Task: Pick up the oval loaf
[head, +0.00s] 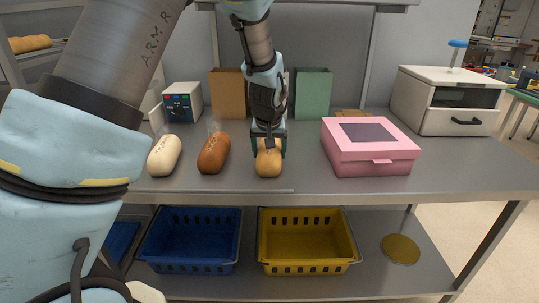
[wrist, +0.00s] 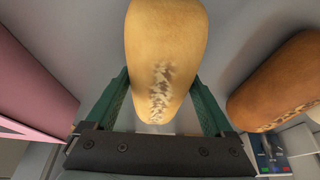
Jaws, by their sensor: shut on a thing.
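A golden oval loaf (head: 268,164) is on the grey steel table, in line with two other loaves. My gripper (head: 269,150) reaches down over it from above, with a finger on each side. In the wrist view the loaf (wrist: 163,60) lies between the green fingers of my gripper (wrist: 162,100), its pale, scored top facing the camera. The gripper is shut on this loaf. I cannot see clear space under the loaf, so it seems to be at table height.
A brown loaf (head: 214,153) and a cream loaf (head: 164,156) lie to the left. A pink box (head: 370,163) stands close on the right. Paper bags (head: 313,95) stand behind. Blue (head: 190,257) and yellow (head: 305,263) baskets are on the lower shelf. The table's far right front is clear.

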